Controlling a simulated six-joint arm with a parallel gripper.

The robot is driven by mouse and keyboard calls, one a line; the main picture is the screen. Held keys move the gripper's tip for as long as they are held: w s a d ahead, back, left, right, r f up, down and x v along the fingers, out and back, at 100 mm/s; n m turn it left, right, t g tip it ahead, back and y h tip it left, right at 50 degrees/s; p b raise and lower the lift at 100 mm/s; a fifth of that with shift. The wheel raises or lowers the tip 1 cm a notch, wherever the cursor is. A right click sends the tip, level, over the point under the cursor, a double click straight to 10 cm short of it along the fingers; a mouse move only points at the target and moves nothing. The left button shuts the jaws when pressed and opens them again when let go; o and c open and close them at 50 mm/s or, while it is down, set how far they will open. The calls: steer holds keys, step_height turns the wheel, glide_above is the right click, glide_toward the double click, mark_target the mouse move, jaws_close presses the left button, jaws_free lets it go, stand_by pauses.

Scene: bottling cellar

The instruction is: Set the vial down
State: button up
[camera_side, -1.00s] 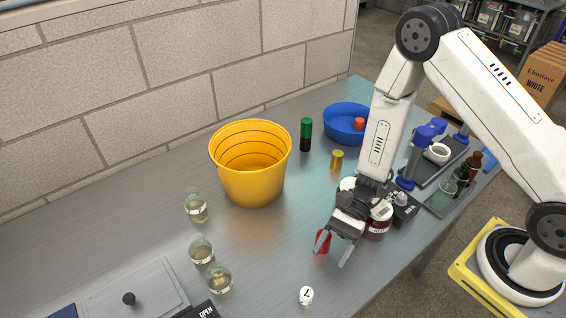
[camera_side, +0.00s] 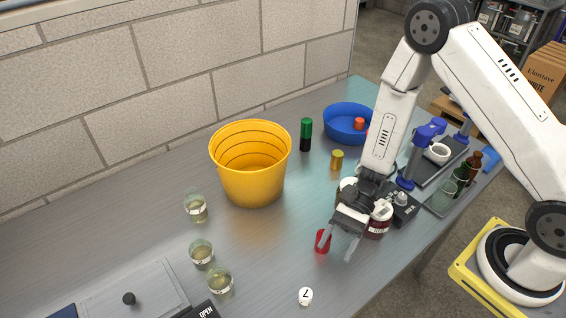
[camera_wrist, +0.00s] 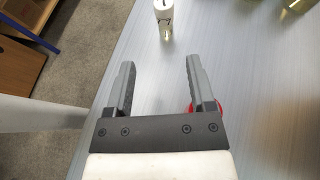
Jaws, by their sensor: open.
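The vial (camera_wrist: 163,20) looks like a small upright piece with a white upper part and a pale yellowish base in the wrist view. My gripper (camera_side: 337,250) is open and empty, above the table and up and right of the vial in the side view. In the wrist view the vial lies beyond the open fingers (camera_wrist: 157,75), touching neither. A red piece (camera_side: 322,242) sits near the left finger in the side view; the right finger partly hides it (camera_wrist: 219,105) in the wrist view.
Several glass beakers (camera_side: 201,252) with pale liquid stand left of the vial. A yellow bucket (camera_side: 250,178) stands behind, with a green-topped bottle (camera_side: 306,134) and blue bowl (camera_side: 340,125). A dark red jar (camera_side: 376,228) is close to my gripper. The table (camera_side: 262,235) is clear around the vial.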

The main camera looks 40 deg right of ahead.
steer(key=shift+s+d+r+n+h, duration=0.15)
steer(key=shift+d+r+n+h, duration=0.15)
steer(key=shift+n, duration=0.1)
steer(key=w+d+r+n+t+h, duration=0.2)
steer(key=d+r+n+t+h, duration=0.5)
steer(key=d+r+n+h, duration=0.4)
steer(key=shift+w+d+r+n+h, duration=0.15)
steer(key=shift+d+r+n+h, duration=0.35)
steer(key=shift+d+n, duration=0.7)
stand_by(0.6)
